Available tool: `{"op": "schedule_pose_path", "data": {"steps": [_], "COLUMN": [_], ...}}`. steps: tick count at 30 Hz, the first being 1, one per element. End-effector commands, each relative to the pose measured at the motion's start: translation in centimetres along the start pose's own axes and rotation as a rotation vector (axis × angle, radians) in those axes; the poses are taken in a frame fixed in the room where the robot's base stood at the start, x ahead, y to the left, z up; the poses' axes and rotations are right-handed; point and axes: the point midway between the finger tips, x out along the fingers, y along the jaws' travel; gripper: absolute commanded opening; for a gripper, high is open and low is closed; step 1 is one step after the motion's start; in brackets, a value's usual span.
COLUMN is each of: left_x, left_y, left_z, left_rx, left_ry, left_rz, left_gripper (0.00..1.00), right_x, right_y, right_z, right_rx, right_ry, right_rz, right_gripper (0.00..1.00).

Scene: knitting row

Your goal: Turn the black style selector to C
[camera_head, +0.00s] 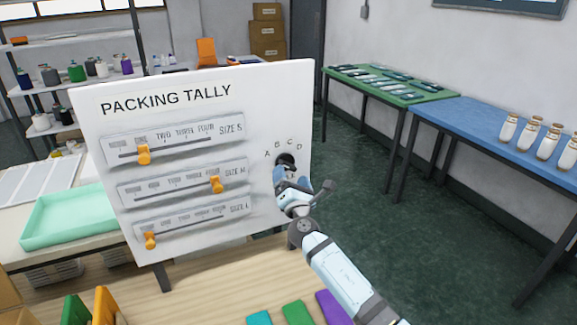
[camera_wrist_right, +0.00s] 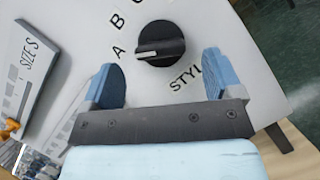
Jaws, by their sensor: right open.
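The black style selector (camera_head: 286,158) is a round knob on the right side of the white Packing Tally board (camera_head: 262,105), with letters A to D around it. In the right wrist view the knob (camera_wrist_right: 160,43) shows a white pointer line directed toward the letter A. My right gripper (camera_head: 287,174) is just in front of the knob and partly covers it in the head view. In the wrist view its blue fingers (camera_wrist_right: 163,72) are open and empty, one on each side of the knob, with visible gaps. My left gripper is out of view.
Three sliders with orange handles (camera_head: 143,154) sit on the board's left part. A teal tray (camera_head: 68,218) lies at left. Coloured pieces (camera_head: 298,313) lie on the wooden table in front. Green and blue tables (camera_head: 470,120) stand at right, beyond open floor.

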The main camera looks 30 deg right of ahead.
Motion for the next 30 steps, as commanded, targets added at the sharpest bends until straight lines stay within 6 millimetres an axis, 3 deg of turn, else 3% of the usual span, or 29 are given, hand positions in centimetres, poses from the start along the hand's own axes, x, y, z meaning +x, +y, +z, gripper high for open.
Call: {"op": "schedule_pose_path", "data": {"steps": [6,18,19,25,30], "left_x": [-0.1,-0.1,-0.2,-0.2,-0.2], "left_y": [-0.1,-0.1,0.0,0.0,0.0], "left_z": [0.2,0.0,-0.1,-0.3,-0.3], "left_rx": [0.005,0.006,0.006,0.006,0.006], "left_ry": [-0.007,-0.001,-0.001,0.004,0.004], "left_rz": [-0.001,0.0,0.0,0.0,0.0], "left_gripper": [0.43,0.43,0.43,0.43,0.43], "right_x": [3.1,3.9,3.9,3.9,3.9], "right_y": [0.0,0.0,0.0,0.0,0.0], "right_z": [0.1,0.0,0.0,0.0,0.0], "right_rx": [0.0,0.002,0.002,0.002,0.005], "right_ry": [-0.001,0.0,0.0,0.0,0.0], "right_rz": [0.0,-0.001,-0.001,-0.001,-0.002], "right_gripper": [0.85,0.85,0.83,0.37,0.36]}}
